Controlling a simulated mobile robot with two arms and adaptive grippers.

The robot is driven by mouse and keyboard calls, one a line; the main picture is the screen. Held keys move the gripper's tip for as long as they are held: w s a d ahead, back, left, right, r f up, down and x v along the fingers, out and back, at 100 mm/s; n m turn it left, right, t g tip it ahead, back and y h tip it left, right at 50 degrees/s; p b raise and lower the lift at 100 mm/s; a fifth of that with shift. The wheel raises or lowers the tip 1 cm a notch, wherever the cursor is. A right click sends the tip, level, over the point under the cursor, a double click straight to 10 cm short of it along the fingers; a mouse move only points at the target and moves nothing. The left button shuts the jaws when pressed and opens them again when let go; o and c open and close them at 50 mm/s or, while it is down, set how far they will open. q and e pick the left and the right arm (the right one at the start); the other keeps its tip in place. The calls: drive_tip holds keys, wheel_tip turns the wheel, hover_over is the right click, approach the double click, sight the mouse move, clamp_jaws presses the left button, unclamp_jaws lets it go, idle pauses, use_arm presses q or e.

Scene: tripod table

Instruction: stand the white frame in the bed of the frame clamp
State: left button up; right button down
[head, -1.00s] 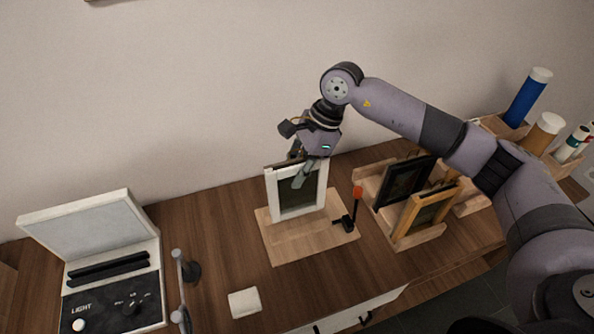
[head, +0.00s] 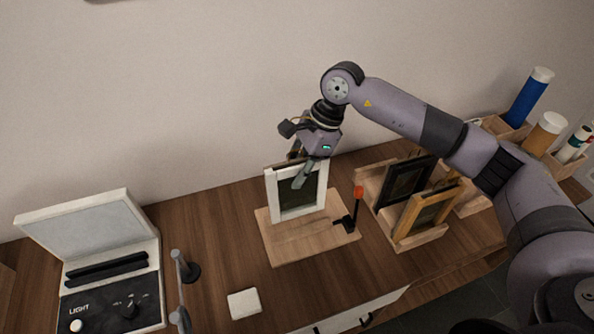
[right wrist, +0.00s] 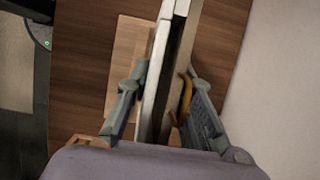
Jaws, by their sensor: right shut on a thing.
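The white frame (head: 271,196) stands upright over the wooden base of the frame clamp (head: 290,247). Whether its lower edge touches the bed I cannot tell. My right gripper (head: 302,175) is shut on the top edge of the white frame, from above. In the right wrist view the frame (right wrist: 154,88) runs between the two fingers (right wrist: 162,108), and part of the clamp base (right wrist: 126,62) shows beside it. My left gripper is not in view.
A wooden rack (head: 371,204) right of the clamp holds a black frame (head: 390,187) and a yellow frame (head: 405,222). A light box (head: 112,290) is at the left, and a small white block (head: 244,303) lies in front. Tubes (head: 528,98) stand at the far right.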

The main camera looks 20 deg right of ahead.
sight(297, 160)
drive_tip(key=shift+f+b, duration=2.35)
drive_tip(key=shift+f, duration=0.25)
drive_tip(key=c, duration=1.3)
unclamp_jaws()
drive_tip(key=shift+r, duration=0.1)
drive_tip(key=shift+r+p, duration=1.85)
drive_tip(key=shift+r, duration=2.6)
